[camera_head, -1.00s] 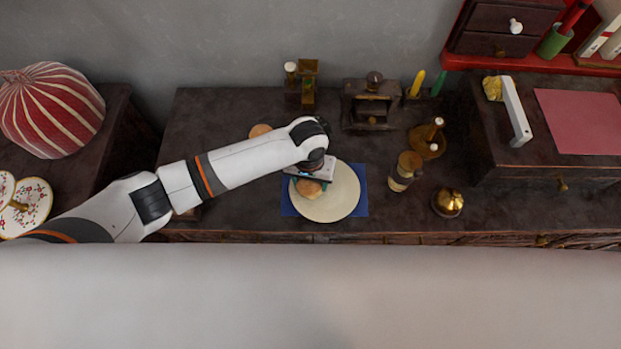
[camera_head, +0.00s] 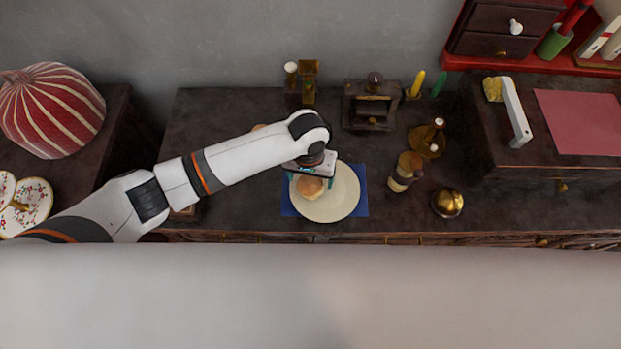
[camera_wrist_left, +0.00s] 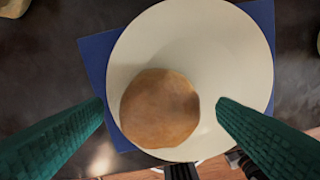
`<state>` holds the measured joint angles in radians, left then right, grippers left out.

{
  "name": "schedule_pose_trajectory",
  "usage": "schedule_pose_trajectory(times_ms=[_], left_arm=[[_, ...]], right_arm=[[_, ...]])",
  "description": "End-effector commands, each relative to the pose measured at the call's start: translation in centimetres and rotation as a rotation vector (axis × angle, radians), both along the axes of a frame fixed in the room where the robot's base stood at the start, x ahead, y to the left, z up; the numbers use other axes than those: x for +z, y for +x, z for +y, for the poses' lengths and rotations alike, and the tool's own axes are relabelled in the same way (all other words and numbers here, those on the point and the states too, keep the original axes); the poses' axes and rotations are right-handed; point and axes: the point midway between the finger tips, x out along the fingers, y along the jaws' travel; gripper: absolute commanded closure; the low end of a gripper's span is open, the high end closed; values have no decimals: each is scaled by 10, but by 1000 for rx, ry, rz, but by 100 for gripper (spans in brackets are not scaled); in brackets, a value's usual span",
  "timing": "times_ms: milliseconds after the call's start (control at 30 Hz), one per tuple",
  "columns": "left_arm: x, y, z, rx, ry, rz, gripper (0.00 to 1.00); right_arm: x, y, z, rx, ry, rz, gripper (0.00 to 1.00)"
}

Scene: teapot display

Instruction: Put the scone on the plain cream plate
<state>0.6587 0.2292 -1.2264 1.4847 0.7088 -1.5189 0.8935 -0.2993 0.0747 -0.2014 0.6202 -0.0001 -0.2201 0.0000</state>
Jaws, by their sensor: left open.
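The scone (camera_head: 310,188) is a round golden-brown bun lying on the left part of the plain cream plate (camera_head: 340,202). In the left wrist view the scone (camera_wrist_left: 160,108) rests inside the rim of the plate (camera_wrist_left: 215,50), towards its lower left. My left gripper (camera_head: 314,178) is above the scone, open and empty. Its two green fingers stand on either side of the scone in the left wrist view, with a gap to it on both sides. My right gripper is not in view.
A blue mat (camera_head: 362,185) lies under the plate. A second round brown thing (camera_head: 259,127) is partly hidden behind my left arm. A cup-like jar (camera_head: 404,170) and a brass bell (camera_head: 448,203) stand to the right. The dark tabletop left of the mat is mostly clear.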

Motion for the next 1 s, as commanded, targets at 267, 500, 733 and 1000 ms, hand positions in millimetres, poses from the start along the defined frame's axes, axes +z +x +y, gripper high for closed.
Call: schedule_pose_trajectory(times_ms=[267,500,733,1000], left_arm=[[62,1,1,-1,-3,-3,19],[92,1,2,-1,-1,-1,19],[97,1,3,0,-1,0,19],[97,1,3,0,0,-1,19]], right_arm=[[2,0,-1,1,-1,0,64],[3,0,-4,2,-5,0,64],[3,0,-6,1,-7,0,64],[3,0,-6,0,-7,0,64]])
